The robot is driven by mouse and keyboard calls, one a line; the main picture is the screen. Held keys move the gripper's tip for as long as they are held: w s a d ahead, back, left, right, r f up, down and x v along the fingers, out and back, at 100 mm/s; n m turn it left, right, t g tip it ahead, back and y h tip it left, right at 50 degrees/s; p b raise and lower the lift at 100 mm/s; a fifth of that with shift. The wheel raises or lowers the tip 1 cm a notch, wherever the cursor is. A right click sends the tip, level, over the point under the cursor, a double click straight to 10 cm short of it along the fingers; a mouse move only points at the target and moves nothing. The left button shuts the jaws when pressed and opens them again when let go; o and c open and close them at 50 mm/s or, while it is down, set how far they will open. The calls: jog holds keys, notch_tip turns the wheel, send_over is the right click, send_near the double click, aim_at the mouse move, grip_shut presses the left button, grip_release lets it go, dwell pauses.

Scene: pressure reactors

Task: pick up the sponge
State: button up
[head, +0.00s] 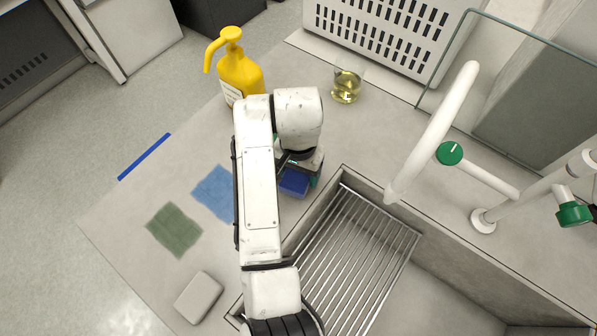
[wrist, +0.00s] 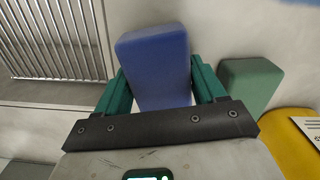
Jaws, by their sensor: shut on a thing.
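A blue block-shaped sponge (wrist: 155,62) stands between the two green fingers of my gripper (wrist: 160,82) in the wrist view. The fingers are shut on its sides. In the head view the blue sponge (head: 293,183) shows below my gripper (head: 302,167), just left of the sink's back corner. My arm hides part of it, and I cannot tell whether it touches the counter. A green block (wrist: 250,84) stands apart to the right of my gripper in the wrist view; in the head view my arm mostly hides it.
A yellow pump bottle (head: 240,76) and a beaker of yellow liquid (head: 346,86) stand behind. A sink with a metal rack (head: 355,262) and a white faucet (head: 432,130) are right. Blue cloth (head: 214,192), green cloth (head: 174,229) and a grey block (head: 198,297) lie left.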

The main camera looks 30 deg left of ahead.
notch_tip(320, 180, up, 2)
jog(key=shift+r+b, duration=0.15)
jog(key=shift+b, duration=0.2)
jog(key=s+a+r+p, duration=0.2)
jog(key=s+r+p, duration=0.5)
jog(key=s+r, duration=0.3)
jog(key=s, duration=0.3)
jog(key=shift+s+a, duration=0.3)
jog(key=shift+s, duration=0.1)
